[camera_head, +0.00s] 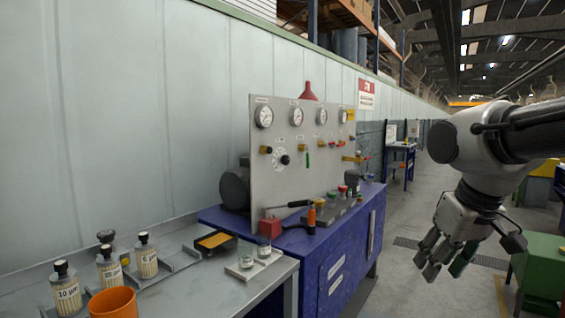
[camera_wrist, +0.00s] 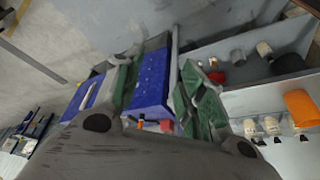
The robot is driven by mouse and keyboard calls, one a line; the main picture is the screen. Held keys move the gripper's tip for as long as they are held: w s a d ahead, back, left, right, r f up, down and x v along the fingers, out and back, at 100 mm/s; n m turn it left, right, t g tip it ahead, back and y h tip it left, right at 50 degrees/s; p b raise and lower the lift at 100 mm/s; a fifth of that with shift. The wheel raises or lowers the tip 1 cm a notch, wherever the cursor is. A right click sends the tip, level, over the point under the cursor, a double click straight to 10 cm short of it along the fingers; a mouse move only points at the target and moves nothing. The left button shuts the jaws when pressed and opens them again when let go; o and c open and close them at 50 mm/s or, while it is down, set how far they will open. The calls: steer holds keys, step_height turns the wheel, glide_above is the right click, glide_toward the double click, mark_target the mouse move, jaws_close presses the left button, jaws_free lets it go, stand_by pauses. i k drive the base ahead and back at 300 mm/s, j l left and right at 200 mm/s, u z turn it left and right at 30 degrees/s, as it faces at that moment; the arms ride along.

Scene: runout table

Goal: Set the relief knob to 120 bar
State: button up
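The relief knob is most likely the black knob (camera_head: 285,160) on a round white scale on the upright grey gauge panel (camera_head: 262,190). Its pointer and the numbers are too small to read. Round white gauges (camera_head: 263,116) sit in a row along the panel's top, also unreadable. My gripper (camera_head: 440,262) hangs over the aisle, right of the panel and well apart from it, fingers pointing down. The wrist view shows the green-padded fingers (camera_wrist: 155,78) spread apart with nothing held between them.
The panel stands on a blue cabinet (camera_head: 305,262) with a red block (camera_head: 270,228) and an orange-handled tool (camera_head: 311,218). A grey bench (camera_head: 200,290) at front left holds several bottles and an orange cup (camera_head: 114,302). A green box (camera_head: 540,265) stands at right.

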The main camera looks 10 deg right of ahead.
mark_target(285, 160)
steer(key=i+l+u, duration=0.15)
steer(key=i+l, duration=0.25)
steer(key=i+l+u, duration=0.15)
steer(key=i+l, duration=0.25)
steer(key=l, duration=0.25)
